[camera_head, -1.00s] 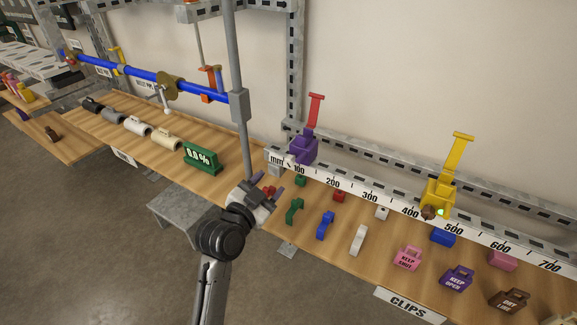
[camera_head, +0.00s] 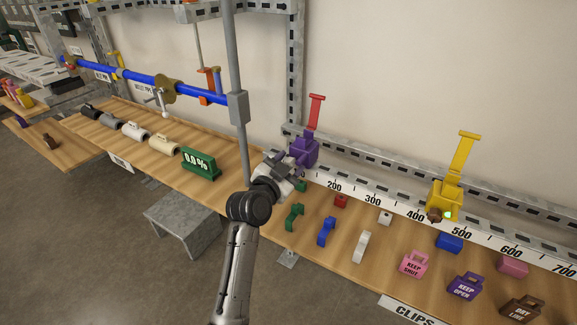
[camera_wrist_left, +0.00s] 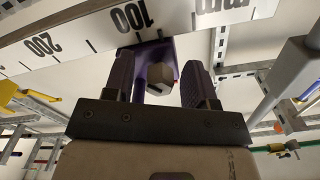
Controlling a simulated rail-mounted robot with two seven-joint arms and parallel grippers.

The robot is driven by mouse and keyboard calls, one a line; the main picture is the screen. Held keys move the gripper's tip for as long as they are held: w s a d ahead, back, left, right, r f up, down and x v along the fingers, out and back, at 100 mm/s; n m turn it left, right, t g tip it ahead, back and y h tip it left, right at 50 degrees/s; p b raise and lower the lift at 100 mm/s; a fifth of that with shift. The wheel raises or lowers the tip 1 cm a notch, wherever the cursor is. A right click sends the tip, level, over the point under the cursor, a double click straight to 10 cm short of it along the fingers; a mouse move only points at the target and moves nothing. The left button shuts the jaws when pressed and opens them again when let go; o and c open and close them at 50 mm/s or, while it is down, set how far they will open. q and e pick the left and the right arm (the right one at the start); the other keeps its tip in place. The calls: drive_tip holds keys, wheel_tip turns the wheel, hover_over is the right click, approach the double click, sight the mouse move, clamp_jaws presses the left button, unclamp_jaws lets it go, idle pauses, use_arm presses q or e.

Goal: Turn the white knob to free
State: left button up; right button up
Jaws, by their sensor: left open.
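The white knob (camera_wrist_left: 160,78) shows in the left wrist view as a pale faceted piece on the purple clamp (camera_wrist_left: 155,50). In the head view the purple clamp (camera_head: 304,150), with a red lever (camera_head: 315,112) upright above it, sits on the ruler rail, and my gripper hides the knob. My left gripper (camera_head: 287,166) is open in front of the clamp. In the left wrist view its two dark fingers (camera_wrist_left: 155,82) stand on either side of the knob, with gaps visible. I cannot tell the knob's setting. My right gripper is not in view.
The ruler rail (camera_head: 372,201) runs rightward to a yellow clamp (camera_head: 444,197) with a raised lever. Coloured clips and tags lie on the wooden shelf (camera_head: 330,262) below.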

use_arm(q)
drive_tip(key=c, duration=0.9)
drive_tip(key=shift+r+p, duration=0.2)
drive_tip(key=shift+p, duration=0.2)
drive_tip(key=n+p, duration=0.2)
drive_tip(key=p, duration=0.1)
drive_tip(key=shift+f+n, duration=0.1)
drive_tip(key=shift+n, duration=0.3)
drive_tip(key=shift+f, duration=0.1)
drive_tip(key=o, duration=0.9)
